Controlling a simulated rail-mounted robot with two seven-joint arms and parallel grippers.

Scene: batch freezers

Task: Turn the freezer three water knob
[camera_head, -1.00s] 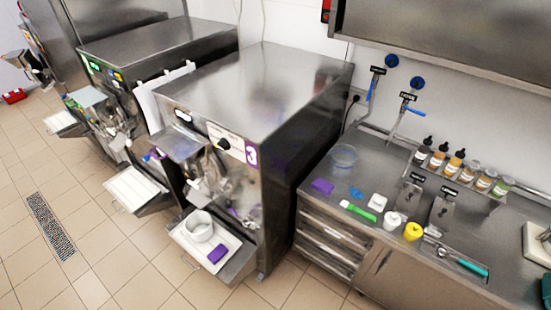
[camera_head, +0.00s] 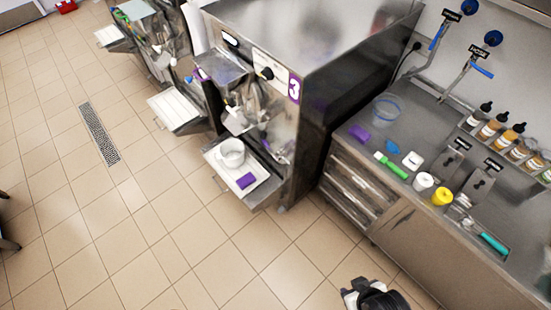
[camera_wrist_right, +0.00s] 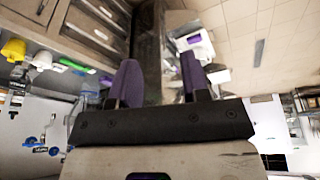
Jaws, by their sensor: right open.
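Freezer three (camera_head: 345,75) is a steel machine with a purple 3 on its front panel. A black round knob (camera_head: 265,73) sits on that panel, left of the number. Which fitting is the water knob I cannot tell for sure. My right gripper (camera_head: 370,295) is low at the bottom edge of the head view, over the floor and well apart from the freezer. In the right wrist view its two dark purplish fingers (camera_wrist_right: 160,80) are spread with nothing between them. My left gripper is not in view.
A shelf with a white pot (camera_head: 232,148) and a purple cloth (camera_head: 246,181) juts from freezer three. The steel counter (camera_head: 400,125) on the right holds a bowl, tools, a yellow cup (camera_head: 442,197) and bottles. The tiled floor (camera_head: 150,235) in front is clear.

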